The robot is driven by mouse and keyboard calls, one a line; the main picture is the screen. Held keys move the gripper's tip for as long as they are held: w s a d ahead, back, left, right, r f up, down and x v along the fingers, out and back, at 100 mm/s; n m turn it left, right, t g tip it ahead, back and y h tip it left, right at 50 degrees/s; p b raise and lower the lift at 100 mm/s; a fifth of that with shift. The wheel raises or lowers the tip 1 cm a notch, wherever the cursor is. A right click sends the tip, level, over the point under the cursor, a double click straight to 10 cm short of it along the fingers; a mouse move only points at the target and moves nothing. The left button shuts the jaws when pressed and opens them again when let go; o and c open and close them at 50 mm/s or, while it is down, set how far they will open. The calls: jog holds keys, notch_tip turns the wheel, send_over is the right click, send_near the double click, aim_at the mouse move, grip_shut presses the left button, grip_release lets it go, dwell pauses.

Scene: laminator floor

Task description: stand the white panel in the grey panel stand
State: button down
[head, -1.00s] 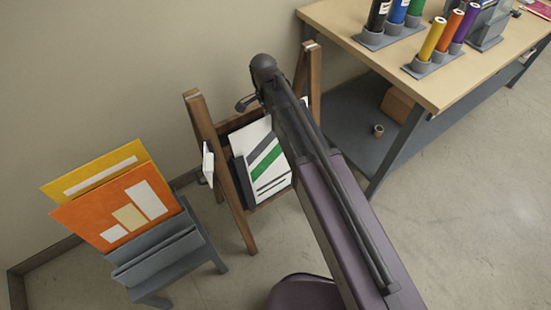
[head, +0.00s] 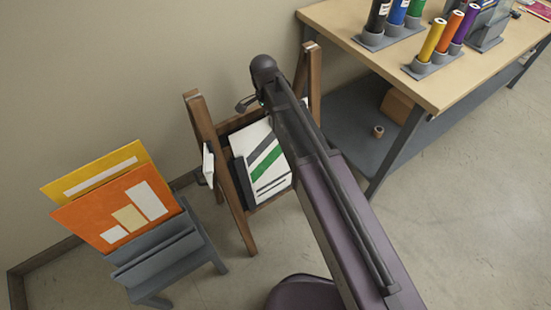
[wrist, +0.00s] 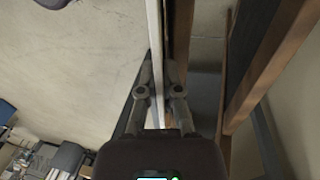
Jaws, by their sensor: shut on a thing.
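The white panel (head: 262,148), with green and dark grey stripes, leans on the wooden easel (head: 206,130) in the head view. My arm covers its right part. In the wrist view the white panel (wrist: 153,30) shows edge-on as a pale strip between the fingers of my gripper (wrist: 159,75), which is shut on it. My gripper is hidden behind my arm in the head view. The grey panel stand (head: 165,258) stands on the floor at left. An orange panel (head: 92,223) and a yellow panel (head: 72,183) stand in it, towards its back.
A workbench (head: 430,85) with coloured rolls stands at the right, with a grey lower shelf (head: 350,125). A small white item (head: 208,163) is at the easel's left leg. The wall is close behind the easel and stand. The floor in front is open.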

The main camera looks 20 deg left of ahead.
jog(key=shift+r, duration=0.1)
dwell(0.3)
jog(key=w+a+r+p, duration=0.2)
jog(key=r+p, duration=1.4)
jog(key=w+a+r+p, duration=0.1)
jog(key=a+r+p, duration=0.1)
jog(key=r+p, duration=1.5)
jog(key=shift+w+a+r, duration=0.15)
jog(key=shift+w+a, duration=0.1)
jog(key=shift+w, duration=0.15)
dwell(1.8)
jog(key=shift+r+p, duration=0.1)
jog(key=shift+p, duration=0.25)
